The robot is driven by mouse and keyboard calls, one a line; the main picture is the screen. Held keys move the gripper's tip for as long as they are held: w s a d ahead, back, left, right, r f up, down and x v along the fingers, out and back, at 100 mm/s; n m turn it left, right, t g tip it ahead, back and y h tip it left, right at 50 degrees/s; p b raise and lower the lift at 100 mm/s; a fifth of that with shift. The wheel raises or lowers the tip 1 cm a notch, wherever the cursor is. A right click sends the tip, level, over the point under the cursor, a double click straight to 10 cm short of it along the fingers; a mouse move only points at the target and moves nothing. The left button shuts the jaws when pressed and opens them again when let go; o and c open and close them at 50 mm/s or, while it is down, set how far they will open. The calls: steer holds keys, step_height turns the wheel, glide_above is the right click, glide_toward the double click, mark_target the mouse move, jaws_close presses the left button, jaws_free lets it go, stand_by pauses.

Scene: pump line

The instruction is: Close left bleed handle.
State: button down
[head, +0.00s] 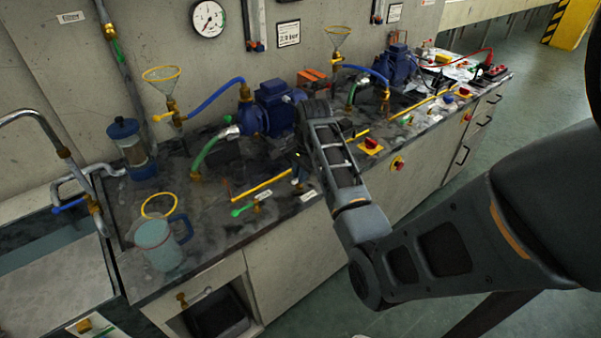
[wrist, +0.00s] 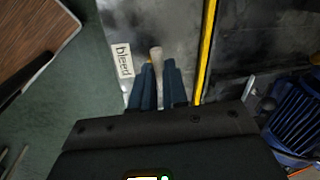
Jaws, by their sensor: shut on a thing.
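The bleed handle (wrist: 156,53) is a pale, whitish lever in the wrist view, beside a white label reading "bleed" (wrist: 122,60). The blue fingers of my gripper (wrist: 158,67) are shut on it, one on each side, with its rounded end sticking out past the fingertips. The lower part of the lever is hidden by the fingers. In the head view my forearm reaches over the bench and covers much of the gripper; the spot is near the front edge, by a small white label (head: 307,195).
A yellow pipe (wrist: 207,50) runs close beside the fingers. A blue pump motor (head: 277,103) stands behind. A green-ended lever (head: 240,211) lies to the left, with a jug (head: 156,246) farther left.

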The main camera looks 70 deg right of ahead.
steer(key=shift+m, duration=0.6)
steer(key=shift+d+m, duration=0.1)
steer(key=shift+m, duration=0.2)
steer(key=shift+r, duration=0.1)
steer(key=c, duration=1.1)
jaws_free()
steer(key=shift+c, duration=0.2)
step_height(320, 180, up, 8)
steer(key=s, duration=0.1)
steer(key=shift+s+a+f+b, duration=0.15)
steer(key=shift+a+f+b, duration=0.05)
steer(key=shift+a+b, duration=0.2)
steer(key=shift+a+f, duration=0.1)
